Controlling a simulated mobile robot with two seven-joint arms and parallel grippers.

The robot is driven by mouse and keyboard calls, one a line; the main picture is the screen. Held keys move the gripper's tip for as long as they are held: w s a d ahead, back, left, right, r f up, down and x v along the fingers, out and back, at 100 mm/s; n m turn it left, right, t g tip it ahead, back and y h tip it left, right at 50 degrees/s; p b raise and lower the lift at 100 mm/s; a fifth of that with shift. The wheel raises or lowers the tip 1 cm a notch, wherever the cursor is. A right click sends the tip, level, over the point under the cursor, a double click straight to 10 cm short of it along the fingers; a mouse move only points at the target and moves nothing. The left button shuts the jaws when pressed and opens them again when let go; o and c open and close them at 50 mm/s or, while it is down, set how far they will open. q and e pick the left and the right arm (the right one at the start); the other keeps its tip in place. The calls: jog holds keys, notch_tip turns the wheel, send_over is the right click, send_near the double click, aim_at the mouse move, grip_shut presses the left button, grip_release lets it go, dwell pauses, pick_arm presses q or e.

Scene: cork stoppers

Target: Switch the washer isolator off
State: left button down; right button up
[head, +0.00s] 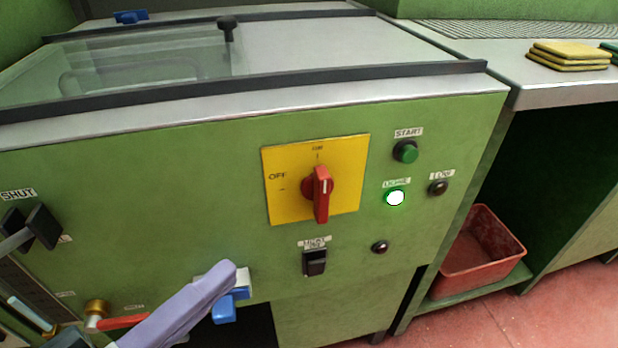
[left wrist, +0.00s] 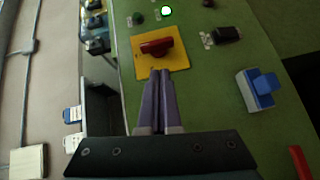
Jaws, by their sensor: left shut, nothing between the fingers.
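The red isolator handle (head: 321,194) stands upright on a square yellow plate (head: 345,205) on the green front panel. Its white mark points up to a small label at the top; the word OFF is at the plate's left. In the left wrist view the red handle (left wrist: 156,47) and yellow plate (left wrist: 147,66) lie just beyond my fingertips. My left gripper (head: 232,268) has pale purple fingers, shut and empty, below and left of the plate in the head view. It also shows in the left wrist view (left wrist: 159,76). My right gripper is out of view.
A blue latch (head: 228,308) sits close by my left fingers. Right of the plate are a green START button (head: 405,151), a lit lamp (head: 396,198) and dark lamps. A black rocker switch (head: 315,262) is below. A red tub (head: 480,250) stands at right.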

pick_arm(q)
jog(key=a+f+n+t+b, duration=0.1)
jog(key=a+f+n+b, duration=0.1)
jog(key=f, duration=0.1)
jog(key=shift+a+t, duration=0.3)
jog(key=shift+a, duration=0.05)
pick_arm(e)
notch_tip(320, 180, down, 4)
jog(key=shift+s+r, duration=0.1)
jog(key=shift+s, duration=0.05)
pick_arm(q)
jog(key=shift+w, duration=0.1)
jog(key=b, duration=0.2)
send_near(313, 203)
jog(key=w, duration=0.2)
jog(key=w+a, duration=0.1)
jog(key=w, duration=0.1)
jog(key=shift+w, duration=0.1)
jog(key=shift+w+d, duration=0.25)
jog(key=shift+d, duration=0.7)
jog(key=shift+w+d, duration=0.25)
jog(key=shift+d, duration=0.65)
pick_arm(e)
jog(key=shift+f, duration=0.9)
